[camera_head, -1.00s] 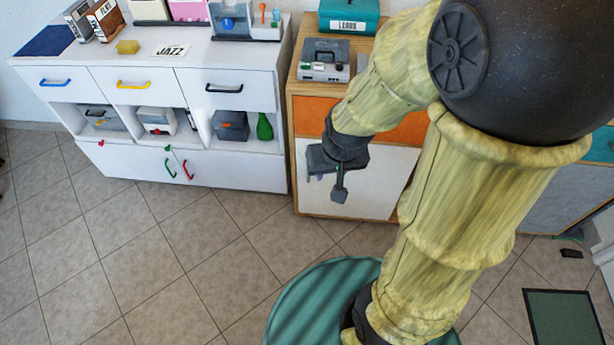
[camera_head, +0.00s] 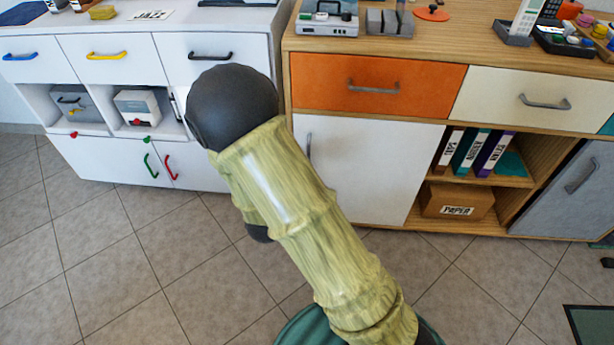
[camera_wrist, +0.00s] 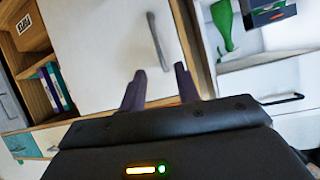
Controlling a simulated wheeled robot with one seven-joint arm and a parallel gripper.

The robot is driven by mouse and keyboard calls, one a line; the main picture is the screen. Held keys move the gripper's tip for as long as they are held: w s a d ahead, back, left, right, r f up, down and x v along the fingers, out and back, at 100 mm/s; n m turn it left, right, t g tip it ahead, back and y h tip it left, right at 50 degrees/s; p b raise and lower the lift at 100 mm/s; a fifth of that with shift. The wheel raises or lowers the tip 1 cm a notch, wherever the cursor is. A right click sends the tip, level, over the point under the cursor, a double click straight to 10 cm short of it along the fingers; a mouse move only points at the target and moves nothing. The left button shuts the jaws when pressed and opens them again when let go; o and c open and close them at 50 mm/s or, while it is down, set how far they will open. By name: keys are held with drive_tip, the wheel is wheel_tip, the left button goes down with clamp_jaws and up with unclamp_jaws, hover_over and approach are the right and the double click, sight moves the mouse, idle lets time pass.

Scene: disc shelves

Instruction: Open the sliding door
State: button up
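A white sliding door (camera_head: 372,175) covers the left lower part of the wooden cabinet. Its upright grey bar handle (camera_head: 309,147) is near the door's left edge. In the wrist view the door (camera_wrist: 95,50) fills the upper middle, and the handle (camera_wrist: 157,42) appears slightly tilted. My gripper (camera_wrist: 160,70) is open and empty, with its two dark fingers apart. The handle shows ahead of the fingers, in line with the gap between them; they appear not to touch it. In the head view my arm hides the gripper.
Right of the door is an open shelf with binders (camera_head: 475,152) and a paper box (camera_head: 457,202). A grey door (camera_head: 572,190) with its own handle is farther right. An orange drawer (camera_head: 375,87) is above. A white cabinet (camera_head: 120,105) stands left.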

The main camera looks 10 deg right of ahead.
wheel_tip(320, 180, down, 7)
drive_tip(key=s+a+t+h+b, duration=0.1)
drive_tip(key=t+h+b, duration=0.2)
drive_tip(key=b, duration=0.4)
drive_tip(key=shift+s+a+t+h, duration=0.2)
drive_tip(key=shift+s+t+h, duration=0.15)
drive_tip(key=shift+t, duration=0.25)
drive_tip(key=shift+r, duration=0.1)
drive_tip(key=b+x, duration=0.6)
drive_tip(key=x, duration=1.1)
drive_tip(key=shift+w+d, duration=0.1)
drive_tip(key=shift+w, duration=0.05)
drive_tip(key=shift+c, duration=0.2)
clamp_jaws()
